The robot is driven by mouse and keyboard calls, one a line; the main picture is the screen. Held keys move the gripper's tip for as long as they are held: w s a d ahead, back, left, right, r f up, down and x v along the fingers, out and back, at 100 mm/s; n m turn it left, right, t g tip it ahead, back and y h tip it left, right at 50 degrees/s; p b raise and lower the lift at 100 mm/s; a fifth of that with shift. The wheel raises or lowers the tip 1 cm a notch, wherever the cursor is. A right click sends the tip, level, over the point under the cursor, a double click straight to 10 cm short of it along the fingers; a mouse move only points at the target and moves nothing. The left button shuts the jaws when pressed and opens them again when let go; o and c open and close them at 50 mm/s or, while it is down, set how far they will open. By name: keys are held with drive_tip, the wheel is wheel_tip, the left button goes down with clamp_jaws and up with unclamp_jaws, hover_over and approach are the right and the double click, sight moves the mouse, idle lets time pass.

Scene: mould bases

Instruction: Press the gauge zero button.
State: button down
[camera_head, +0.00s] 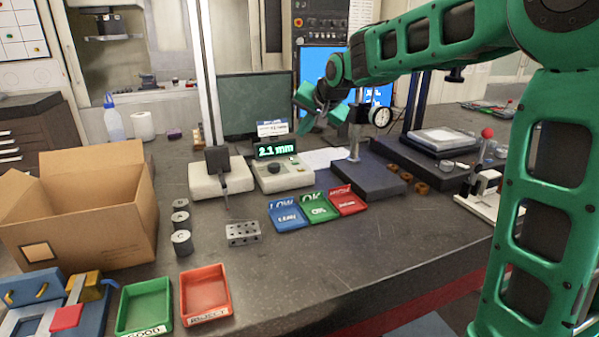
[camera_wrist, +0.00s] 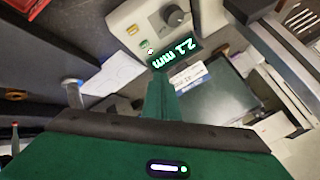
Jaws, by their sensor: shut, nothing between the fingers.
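The gauge (camera_head: 283,178) is a pale box with a dark knob and a lit display (camera_head: 277,150) that reads 2.1 mm. In the wrist view the gauge (camera_wrist: 122,15) is at the top, with its display (camera_wrist: 176,50) lit. Small buttons sit on its face: a red and white one (camera_wrist: 150,51), a green one (camera_wrist: 143,43) and a yellowish one (camera_wrist: 133,30). I cannot read which is labelled zero. My gripper (camera_head: 305,127) is shut and empty, above and behind the gauge to its right. Its fingers (camera_wrist: 160,80) point toward the display, apart from the buttons.
A dial indicator stand (camera_head: 366,178) stands right of the gauge, and a pale block with a dark post (camera_head: 205,182) stands left. LOW (camera_head: 287,214), OK (camera_head: 319,207) and red (camera_head: 347,200) trays lie in front. A monitor (camera_head: 255,105) stands behind.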

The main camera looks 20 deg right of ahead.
drive_tip(key=shift+f, duration=0.1)
idle(0.3)
drive_tip(key=shift+f, duration=4.3)
drive_tip(key=shift+f, duration=0.1)
drive_tip(key=shift+f, duration=0.3)
drive_tip(key=shift+f, duration=0.35)
drive_tip(key=shift+r, duration=0.8)
drive_tip(key=shift+r, duration=2.5)
